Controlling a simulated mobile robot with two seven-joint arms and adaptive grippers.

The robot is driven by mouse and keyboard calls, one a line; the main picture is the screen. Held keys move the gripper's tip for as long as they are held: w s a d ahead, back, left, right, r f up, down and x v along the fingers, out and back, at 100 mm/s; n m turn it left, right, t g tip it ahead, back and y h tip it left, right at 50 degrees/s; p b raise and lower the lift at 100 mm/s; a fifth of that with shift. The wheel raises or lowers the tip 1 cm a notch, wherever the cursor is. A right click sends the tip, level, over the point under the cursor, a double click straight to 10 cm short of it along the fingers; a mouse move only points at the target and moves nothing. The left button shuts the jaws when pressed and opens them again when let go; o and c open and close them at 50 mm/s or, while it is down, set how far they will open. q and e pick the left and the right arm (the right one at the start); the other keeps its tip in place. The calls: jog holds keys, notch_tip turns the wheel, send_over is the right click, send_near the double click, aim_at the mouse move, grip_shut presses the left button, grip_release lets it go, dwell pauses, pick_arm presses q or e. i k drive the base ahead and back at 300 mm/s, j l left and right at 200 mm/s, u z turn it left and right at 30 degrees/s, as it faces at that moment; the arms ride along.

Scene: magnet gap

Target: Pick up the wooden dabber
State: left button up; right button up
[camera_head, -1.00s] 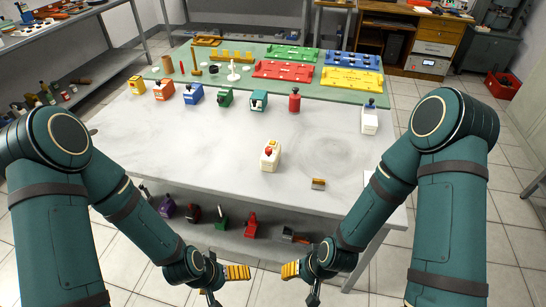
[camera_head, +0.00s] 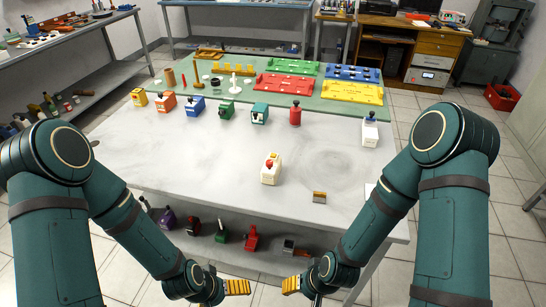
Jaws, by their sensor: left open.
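A slim wooden piece with a round base (camera_head: 197,75), which looks like the wooden dabber, stands upright on the green mat at the table's back left. A plain brown wooden cylinder (camera_head: 170,78) stands to its left, with a thin red stick (camera_head: 183,80) between them. At this size I cannot be sure which wooden piece is the dabber. My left gripper (camera_head: 237,287), with yellow striped fingers, is open and empty in front of the table, low in the picture. My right gripper (camera_head: 292,285) is level with it; its jaw opening is unclear. Both are far from the wooden pieces.
Coloured trays (camera_head: 291,68) fill the mat's back right. The table's front left (camera_head: 170,160) is clear.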

aim_at(318, 197)
jog(key=u, duration=0.3)
jog(key=l+u, duration=0.45)
jog(key=u, duration=0.2)
jog(key=k+l+u, duration=0.15)
jog(key=u, duration=0.2)
jog(key=k+l+u, duration=0.15)
jog(key=l, duration=0.3)
jog(key=k+l+u, duration=0.2)
jog(key=i+l, duration=0.1)
jog(key=l, duration=0.55)
